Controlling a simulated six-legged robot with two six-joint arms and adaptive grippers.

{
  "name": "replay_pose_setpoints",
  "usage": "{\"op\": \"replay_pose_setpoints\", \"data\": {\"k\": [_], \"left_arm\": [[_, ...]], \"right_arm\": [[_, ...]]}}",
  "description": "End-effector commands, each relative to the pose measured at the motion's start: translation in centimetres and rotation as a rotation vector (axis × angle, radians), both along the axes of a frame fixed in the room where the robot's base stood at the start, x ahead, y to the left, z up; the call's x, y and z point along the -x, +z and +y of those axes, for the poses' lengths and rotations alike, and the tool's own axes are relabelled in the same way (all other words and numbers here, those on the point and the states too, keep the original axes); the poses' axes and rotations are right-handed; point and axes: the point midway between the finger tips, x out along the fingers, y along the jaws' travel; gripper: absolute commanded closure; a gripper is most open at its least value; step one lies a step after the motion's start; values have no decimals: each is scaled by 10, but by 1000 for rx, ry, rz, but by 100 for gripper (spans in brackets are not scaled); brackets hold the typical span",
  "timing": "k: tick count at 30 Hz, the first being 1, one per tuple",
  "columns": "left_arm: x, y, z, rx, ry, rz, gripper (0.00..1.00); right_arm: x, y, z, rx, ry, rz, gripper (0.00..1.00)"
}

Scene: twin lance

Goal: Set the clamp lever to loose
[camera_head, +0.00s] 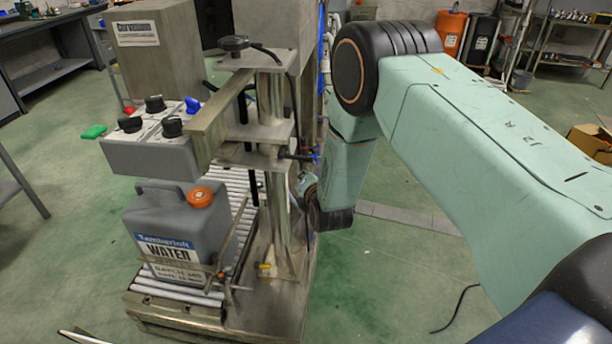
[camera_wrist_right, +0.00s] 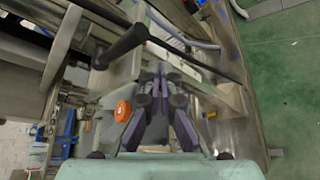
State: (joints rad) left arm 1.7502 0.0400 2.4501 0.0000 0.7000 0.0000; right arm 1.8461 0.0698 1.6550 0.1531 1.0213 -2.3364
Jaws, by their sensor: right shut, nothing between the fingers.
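A filling stand holds a metal clamp block (camera_head: 262,132) on its upright column. A dark lever (camera_head: 297,155) sticks out from the column's right side; I cannot tell its setting. In the right wrist view, a black handle (camera_wrist_right: 122,47) lies just ahead and left of my fingers, with a thin dark rod running right; I cannot tell if it is the same lever. My right gripper (camera_wrist_right: 162,76) is shut and empty, and seems apart from the handle. In the head view it is mostly hidden behind the column. My left gripper is not in view.
A grey water jug (camera_head: 178,230) with an orange cap (camera_head: 200,197) stands on the roller conveyor (camera_head: 180,290). A grey control box (camera_head: 150,155) with black knobs and a blue switch sits above it. Green floor (camera_head: 390,280) is free right of the stand; a black cable lies there.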

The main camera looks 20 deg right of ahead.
Motion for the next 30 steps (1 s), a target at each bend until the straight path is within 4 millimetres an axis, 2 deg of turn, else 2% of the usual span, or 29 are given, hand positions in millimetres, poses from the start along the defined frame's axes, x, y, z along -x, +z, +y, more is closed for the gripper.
{"op": "replay_pose_setpoints", "data": {"k": [1, 2, 3, 6, 16, 22, 30], "left_arm": [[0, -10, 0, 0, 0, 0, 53], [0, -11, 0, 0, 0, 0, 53], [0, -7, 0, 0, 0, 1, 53], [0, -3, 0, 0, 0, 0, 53], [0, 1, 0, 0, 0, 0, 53], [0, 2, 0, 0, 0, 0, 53], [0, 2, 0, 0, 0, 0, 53]], "right_arm": [[1, -14, 1, 1, 2, 4, 100], [3, -15, 3, 0, 3, 5, 100], [9, -6, 8, 0, 5, 5, 100], [22, 5, 16, 0, 5, 7, 100], [62, 31, 42, 1, 8, 10, 100], [73, 38, 49, 1, 6, 11, 100], [75, 39, 49, 0, 4, 10, 100]]}}
